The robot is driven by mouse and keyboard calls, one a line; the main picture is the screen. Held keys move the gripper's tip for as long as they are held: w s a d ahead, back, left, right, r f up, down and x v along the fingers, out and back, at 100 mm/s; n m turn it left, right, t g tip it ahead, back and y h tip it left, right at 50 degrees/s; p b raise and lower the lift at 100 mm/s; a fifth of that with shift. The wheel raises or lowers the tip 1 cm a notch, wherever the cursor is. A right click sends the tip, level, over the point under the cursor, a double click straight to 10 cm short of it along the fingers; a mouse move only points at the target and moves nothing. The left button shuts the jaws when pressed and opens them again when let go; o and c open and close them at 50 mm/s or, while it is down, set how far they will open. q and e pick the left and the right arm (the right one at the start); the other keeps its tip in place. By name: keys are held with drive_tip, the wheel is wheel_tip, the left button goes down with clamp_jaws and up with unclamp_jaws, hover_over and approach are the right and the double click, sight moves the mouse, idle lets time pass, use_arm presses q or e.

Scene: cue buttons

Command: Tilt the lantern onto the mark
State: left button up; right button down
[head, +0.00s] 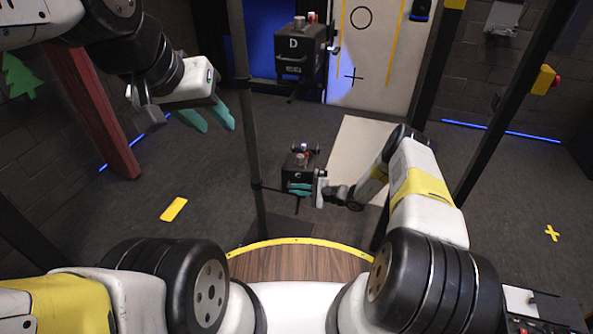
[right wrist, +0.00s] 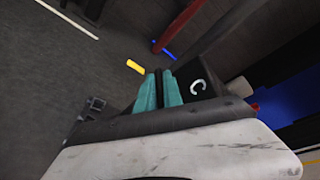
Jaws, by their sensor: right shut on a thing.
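A dark box lantern marked C (head: 301,167) is on the upright pole in the middle of the head view; its letter also shows in the right wrist view (right wrist: 197,87). My right gripper (head: 300,188) is at its front, with teal fingers (right wrist: 159,90) shut on a part of it that they mostly hide. A second dark lantern marked D (head: 300,47) hangs higher and farther back. A pale door (head: 385,50) bears a black circle (head: 361,17) and a black cross (head: 354,76). A pale light patch lies near the cross. My left gripper (head: 208,117) is open and empty, up at the left.
Dark poles (head: 250,110) stand in the middle and at the right (head: 510,95). A dark red post (head: 95,110) leans at the left. A yellow strip (head: 173,209) and a yellow cross (head: 551,233) mark the floor.

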drive_tip(key=c, duration=1.5)
unclamp_jaws()
drive_tip(key=shift+w+a+r, duration=0.1)
drive_tip(key=v, duration=0.8)
